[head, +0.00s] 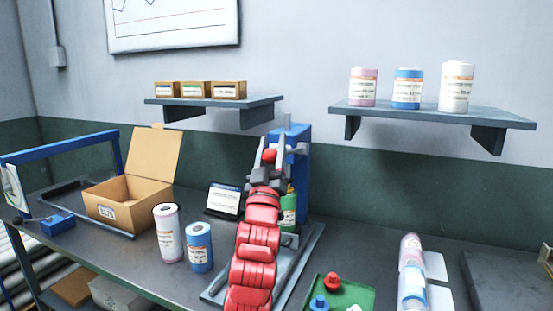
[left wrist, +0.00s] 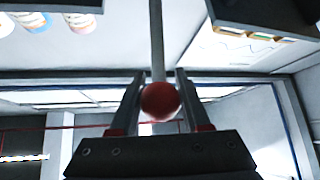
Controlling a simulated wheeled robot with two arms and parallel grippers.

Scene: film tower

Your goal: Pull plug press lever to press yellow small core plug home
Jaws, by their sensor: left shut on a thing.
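The plug press (head: 302,170) is a blue upright column on a grey base at the middle of the bench. Its lever has a red ball knob (head: 269,156). The knob also shows in the left wrist view (left wrist: 160,101), on a grey rod. My left gripper (head: 269,150) is shut on this knob, a finger on each side. A green roll (head: 289,212) with a pale label stands at the press, partly hidden behind my red arm. I cannot make out the yellow small core plug. My right gripper is not in view.
A green tray (head: 358,293) with a red plug (head: 333,282) and a blue plug (head: 319,303) lies at the front. White-pink (head: 167,235) and blue (head: 199,248) rolls stand left of my arm, near an open carton (head: 118,214). Rolls (head: 411,285) lie at right.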

